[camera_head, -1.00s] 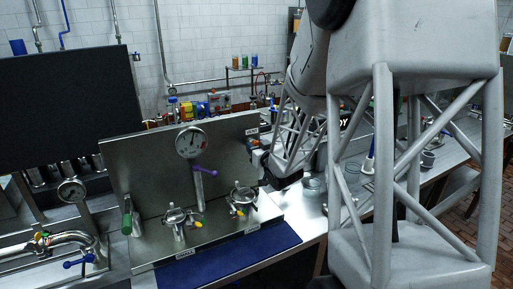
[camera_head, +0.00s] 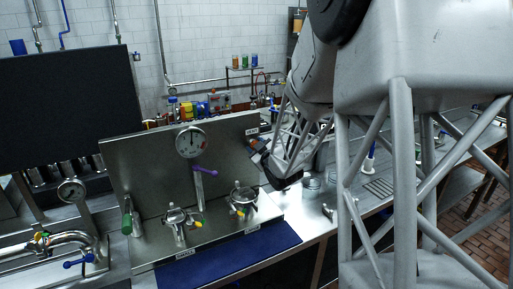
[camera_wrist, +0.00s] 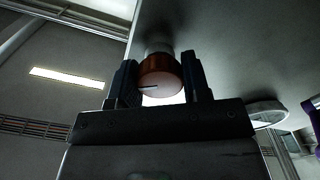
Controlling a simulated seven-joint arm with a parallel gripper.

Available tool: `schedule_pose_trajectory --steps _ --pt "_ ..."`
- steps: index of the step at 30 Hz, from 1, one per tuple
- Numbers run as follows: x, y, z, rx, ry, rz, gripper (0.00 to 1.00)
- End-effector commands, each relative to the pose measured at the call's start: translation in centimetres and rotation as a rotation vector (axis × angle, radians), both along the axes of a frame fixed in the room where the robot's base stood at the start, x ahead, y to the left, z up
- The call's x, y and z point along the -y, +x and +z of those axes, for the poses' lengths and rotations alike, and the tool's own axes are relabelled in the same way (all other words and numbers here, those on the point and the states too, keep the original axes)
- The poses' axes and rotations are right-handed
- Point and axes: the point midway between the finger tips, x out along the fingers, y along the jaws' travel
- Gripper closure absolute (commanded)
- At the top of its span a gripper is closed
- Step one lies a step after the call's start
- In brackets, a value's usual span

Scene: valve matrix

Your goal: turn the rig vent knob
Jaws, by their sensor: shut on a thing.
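In the head view my gripper (camera_head: 257,146) is at the right end of the upright steel panel (camera_head: 140,155), below a small white label. The knob is too small and covered to make out clearly there.
A blue mat (camera_head: 225,258) lies in front. Glass dishes (camera_head: 312,184) stand on the bench to the right.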

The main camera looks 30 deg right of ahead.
Motion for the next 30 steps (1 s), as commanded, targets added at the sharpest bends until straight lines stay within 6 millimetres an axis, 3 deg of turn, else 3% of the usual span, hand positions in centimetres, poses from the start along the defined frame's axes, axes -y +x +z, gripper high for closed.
schedule_pose_trajectory --steps 18,30 --pt "-0.05 -0.04 -0.05 -0.001 -0.572 0.001 0.8" --pt "-0.06 -0.03 -0.06 0.001 -0.781 0.001 0.8"
